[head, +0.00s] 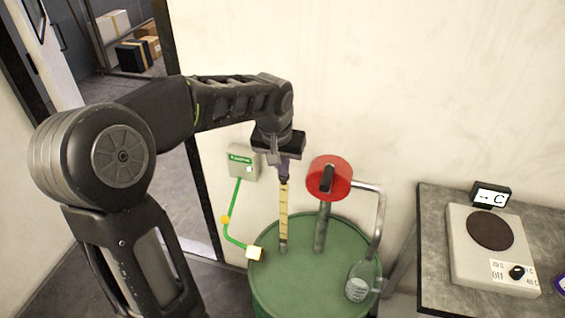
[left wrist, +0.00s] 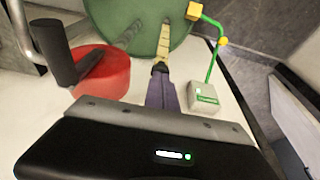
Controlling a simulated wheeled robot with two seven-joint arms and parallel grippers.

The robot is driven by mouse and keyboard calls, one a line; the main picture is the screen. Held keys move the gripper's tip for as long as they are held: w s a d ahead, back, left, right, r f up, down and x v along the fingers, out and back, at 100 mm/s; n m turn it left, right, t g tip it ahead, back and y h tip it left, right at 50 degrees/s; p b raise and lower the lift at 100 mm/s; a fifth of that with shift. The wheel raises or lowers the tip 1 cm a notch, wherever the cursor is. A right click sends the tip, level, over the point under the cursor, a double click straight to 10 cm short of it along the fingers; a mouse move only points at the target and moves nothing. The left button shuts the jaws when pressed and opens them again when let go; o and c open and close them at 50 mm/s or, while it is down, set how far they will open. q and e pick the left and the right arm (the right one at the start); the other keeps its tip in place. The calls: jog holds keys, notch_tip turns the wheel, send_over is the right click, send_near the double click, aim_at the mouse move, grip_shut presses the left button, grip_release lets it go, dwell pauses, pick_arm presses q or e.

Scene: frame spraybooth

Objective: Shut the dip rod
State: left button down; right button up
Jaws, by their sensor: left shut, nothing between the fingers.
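The dip rod (head: 283,215) is a pale yellow stick with marks along it. It stands nearly upright out of the top of the green drum (head: 258,285), a long stretch of it showing above the lid. In the left wrist view the rod (left wrist: 160,55) runs down to the drum (left wrist: 115,12). My left gripper (head: 284,176) is right above the rod's upper end, pointing down, its dark purple fingers shut and empty. In the left wrist view the fingers (left wrist: 161,72) line up with the rod; I cannot tell whether they touch it. My right gripper is not in view.
A pump with a red round head (head: 330,178) and bent grey pipe stands on the drum, close right of the rod. A green cable joins a yellow clamp (head: 255,253) on the rim to a wall box (head: 242,162). A bench (head: 432,250) with a hotplate (head: 490,262) stands right.

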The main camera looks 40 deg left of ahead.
pick_arm(q)
notch_tip(320, 180, down, 27)
jog(key=b, duration=1.9)
jog(key=shift+s, duration=0.15)
jog(key=shift+f, duration=0.1)
jog(key=shift+r+p, duration=0.35)
jog(key=shift+p, duration=0.05)
jog(key=w+a+p+v, duration=0.1)
jog(key=p+v, duration=0.2)
jog(key=v, duration=1)
jog(key=shift+d+r, duration=0.3)
jog(key=shift+r, duration=0.25)
jog(key=shift+w, duration=0.1)
